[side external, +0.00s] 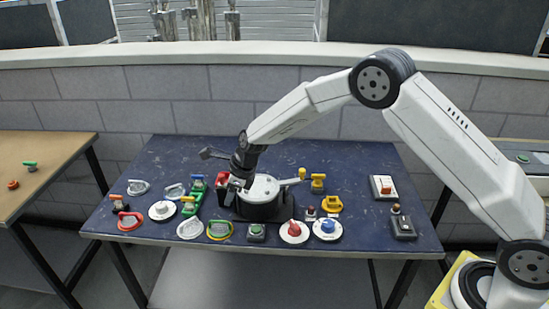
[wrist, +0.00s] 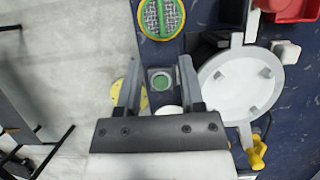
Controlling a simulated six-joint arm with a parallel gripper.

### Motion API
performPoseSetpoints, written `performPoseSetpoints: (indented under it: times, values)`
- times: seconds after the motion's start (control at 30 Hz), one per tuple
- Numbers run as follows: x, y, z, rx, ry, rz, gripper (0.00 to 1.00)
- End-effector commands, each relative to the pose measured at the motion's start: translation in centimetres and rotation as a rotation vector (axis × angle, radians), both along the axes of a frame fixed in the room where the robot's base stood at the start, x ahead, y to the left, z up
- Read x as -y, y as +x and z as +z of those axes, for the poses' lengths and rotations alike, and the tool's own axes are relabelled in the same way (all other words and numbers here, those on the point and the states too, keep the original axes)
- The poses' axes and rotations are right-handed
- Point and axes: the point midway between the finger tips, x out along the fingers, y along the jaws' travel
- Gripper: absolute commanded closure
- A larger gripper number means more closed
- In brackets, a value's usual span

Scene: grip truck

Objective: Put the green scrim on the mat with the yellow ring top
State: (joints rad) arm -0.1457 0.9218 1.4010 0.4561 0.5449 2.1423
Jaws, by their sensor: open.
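A round piece with a yellow ring rim and a green, grid-marked inside (wrist: 162,17) lies at the top of the wrist view. In the side view the same yellow-rimmed piece (side external: 219,231) lies near the table's front edge. I cannot tell whether its green inside is a separate scrim on a mat. My gripper (wrist: 160,78) is open and empty, with its fingers apart on either side of a grey box with a green button (wrist: 161,80) below. In the side view my gripper (side external: 236,184) hangs above the table, beside the round white-topped device.
The white-topped device (side external: 262,190) stands mid-table, with a red block (side external: 224,179) beside it. White discs with red (side external: 294,231) and blue (side external: 327,229) knobs lie at the front right. Several rings and clips crowd the left.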

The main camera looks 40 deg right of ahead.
Motion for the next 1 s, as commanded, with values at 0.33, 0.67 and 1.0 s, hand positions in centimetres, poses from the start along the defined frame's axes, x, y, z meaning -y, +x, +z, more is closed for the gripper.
performPoseSetpoints:
  times: [0.33,0.67,1.0]
  values:
    - [0.3,-0.3,0.3,0.011,-0.016,0.035,0.51]
    - [2.9,-3.9,2.9,0.09,-0.164,0.361,0.51]
    - [6.6,-10.5,5.9,0.182,-0.378,0.892,0.51]
